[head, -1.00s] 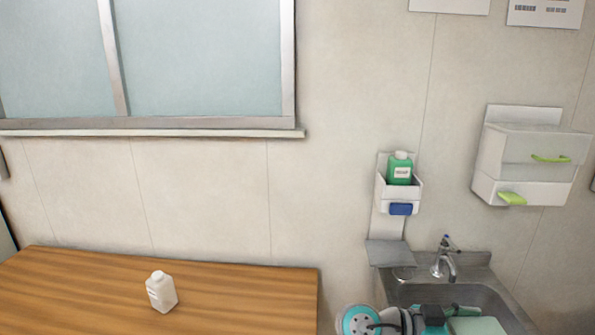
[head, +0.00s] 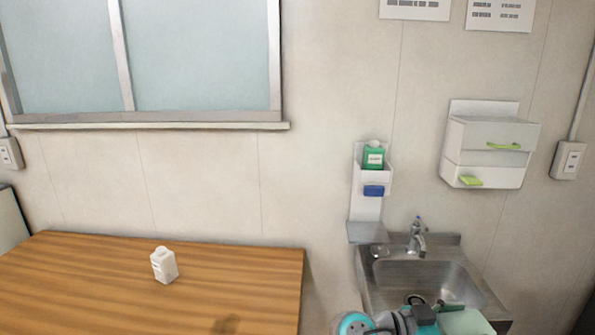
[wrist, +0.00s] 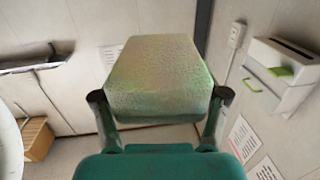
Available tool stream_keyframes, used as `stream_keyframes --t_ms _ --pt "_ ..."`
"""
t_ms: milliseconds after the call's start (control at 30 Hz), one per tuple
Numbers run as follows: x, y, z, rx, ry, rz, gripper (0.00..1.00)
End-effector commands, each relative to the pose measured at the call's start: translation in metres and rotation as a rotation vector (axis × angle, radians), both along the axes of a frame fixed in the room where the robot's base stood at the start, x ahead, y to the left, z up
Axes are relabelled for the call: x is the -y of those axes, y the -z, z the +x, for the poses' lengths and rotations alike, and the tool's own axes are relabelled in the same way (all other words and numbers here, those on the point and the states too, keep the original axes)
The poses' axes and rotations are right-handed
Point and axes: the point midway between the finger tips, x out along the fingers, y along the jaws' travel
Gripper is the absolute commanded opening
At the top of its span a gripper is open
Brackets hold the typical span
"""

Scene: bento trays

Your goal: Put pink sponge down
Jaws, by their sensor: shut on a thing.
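My gripper (wrist: 160,98) is shut on a block-shaped sponge (wrist: 158,65) in the wrist view, with one fingertip against each side. The sponge looks pale green-grey with a faint pinkish sheen, not plainly pink. In the head view the pale green sponge (head: 465,321) shows at the bottom edge, in front of the sink (head: 440,275). My gripper's fingers are mostly cut off or hidden there. I cannot tell how high the sponge is held.
A wooden table (head: 90,280) at left bears a white bottle (head: 164,266); most of its top is clear. A wall holder (head: 366,205) carries a green bottle (head: 374,157) and a blue block (head: 374,190). A white dispenser (head: 490,140) hangs right of it. A tap (head: 417,240) stands behind the sink.

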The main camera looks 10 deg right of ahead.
Motion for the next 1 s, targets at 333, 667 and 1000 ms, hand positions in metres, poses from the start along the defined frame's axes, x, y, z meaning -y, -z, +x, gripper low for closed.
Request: stream_keyframes --t_ms 333,667,1000 --pt "-0.02 0.039 0.052 -0.005 -0.304 0.002 0.6" --pt "-0.087 0.124 0.113 -0.008 -0.795 0.004 0.59" --pt "-0.18 0.214 0.129 -0.006 -1.247 0.004 0.59"
